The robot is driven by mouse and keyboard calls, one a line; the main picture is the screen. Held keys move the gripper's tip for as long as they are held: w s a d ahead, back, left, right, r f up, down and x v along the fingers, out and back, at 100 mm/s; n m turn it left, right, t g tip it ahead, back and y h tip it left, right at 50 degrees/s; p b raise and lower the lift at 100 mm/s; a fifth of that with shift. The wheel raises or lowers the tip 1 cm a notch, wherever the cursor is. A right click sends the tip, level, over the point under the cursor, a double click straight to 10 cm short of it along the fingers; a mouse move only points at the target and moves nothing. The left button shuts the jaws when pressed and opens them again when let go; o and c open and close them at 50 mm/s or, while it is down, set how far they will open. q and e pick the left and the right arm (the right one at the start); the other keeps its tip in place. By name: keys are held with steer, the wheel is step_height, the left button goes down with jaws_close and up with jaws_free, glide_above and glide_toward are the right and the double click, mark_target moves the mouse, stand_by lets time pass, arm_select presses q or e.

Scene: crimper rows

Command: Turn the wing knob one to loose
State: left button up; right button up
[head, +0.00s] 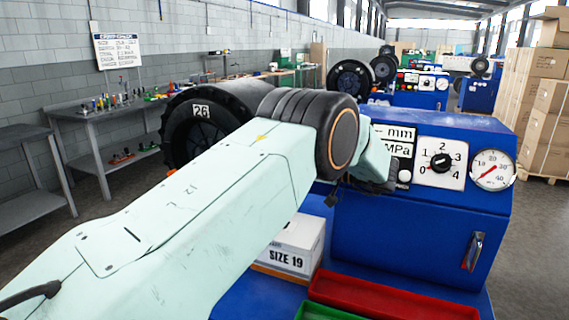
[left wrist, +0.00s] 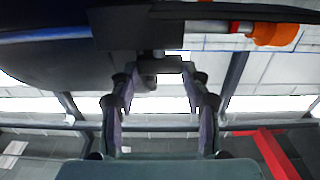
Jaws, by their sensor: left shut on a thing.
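My left arm crosses the head view from the left and ends at the blue crimping machine (head: 410,235). Its wrist hides most of the left gripper in that view. In the left wrist view my left gripper (left wrist: 160,75) has its two fingers around a small grey piece (left wrist: 148,80) under a dark block. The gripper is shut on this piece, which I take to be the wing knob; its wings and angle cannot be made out. No wing knob shows clearly in the head view. My right gripper is not in view.
On the machine front are a black dial knob (head: 440,162) with a 0 to 4 scale and a round gauge (head: 492,170). Below stand a white SIZE 19 box (head: 292,248) and a red tray (head: 390,298). A workbench (head: 110,120) is at the left, cartons (head: 545,120) at the right.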

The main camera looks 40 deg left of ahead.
arm_select(q)
steer(key=shift+w+r+n, duration=0.15)
steer(key=shift+r+n, duration=0.15)
stand_by(0.4)
steer(key=o, duration=1.2)
steer(key=shift+f, duration=0.15)
steer(key=shift+c, duration=0.2)
steer(key=v, duration=1.2)
steer(key=shift+a, duration=0.1)
